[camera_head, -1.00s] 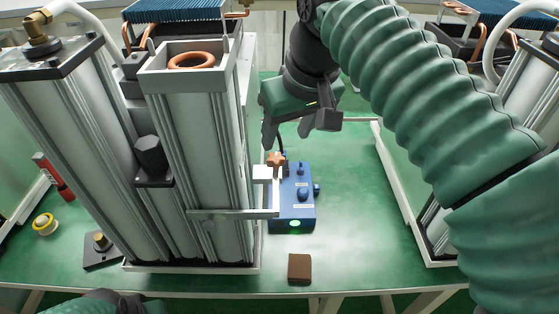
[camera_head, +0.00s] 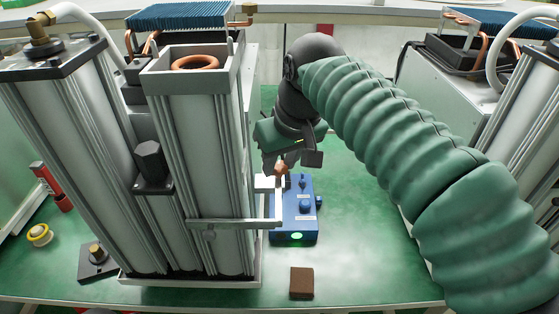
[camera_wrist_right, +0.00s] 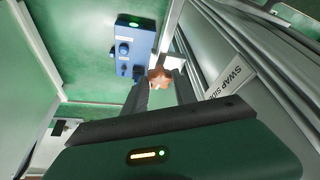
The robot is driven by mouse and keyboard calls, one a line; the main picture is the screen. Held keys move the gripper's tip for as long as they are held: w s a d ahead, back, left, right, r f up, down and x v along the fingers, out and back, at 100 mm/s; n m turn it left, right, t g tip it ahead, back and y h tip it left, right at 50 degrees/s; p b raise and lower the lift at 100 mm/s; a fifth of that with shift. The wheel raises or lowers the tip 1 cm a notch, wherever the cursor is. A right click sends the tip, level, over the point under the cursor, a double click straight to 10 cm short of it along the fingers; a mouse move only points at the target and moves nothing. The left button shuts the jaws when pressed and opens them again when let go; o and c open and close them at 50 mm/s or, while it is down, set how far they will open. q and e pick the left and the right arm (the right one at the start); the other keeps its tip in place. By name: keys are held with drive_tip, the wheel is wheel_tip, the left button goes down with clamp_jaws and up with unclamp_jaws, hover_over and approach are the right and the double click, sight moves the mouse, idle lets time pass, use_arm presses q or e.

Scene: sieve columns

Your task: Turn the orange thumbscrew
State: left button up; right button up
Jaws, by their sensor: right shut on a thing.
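The orange thumbscrew (camera_head: 281,169) sits on the white bracket arm (camera_head: 265,182) at the right side of the grey column (camera_head: 205,150). It also shows in the right wrist view (camera_wrist_right: 159,77), between the fingertips. My right gripper (camera_head: 279,164) comes down from above and behind and is shut on the thumbscrew. Its fingers partly hide the thumbscrew in the head view. My left gripper is not in view.
A blue box (camera_head: 293,222) with knobs and a lit green light stands just right of the column. A brown block (camera_head: 301,282) lies in front of it. Green table is clear at right.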

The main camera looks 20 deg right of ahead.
clamp_jaws()
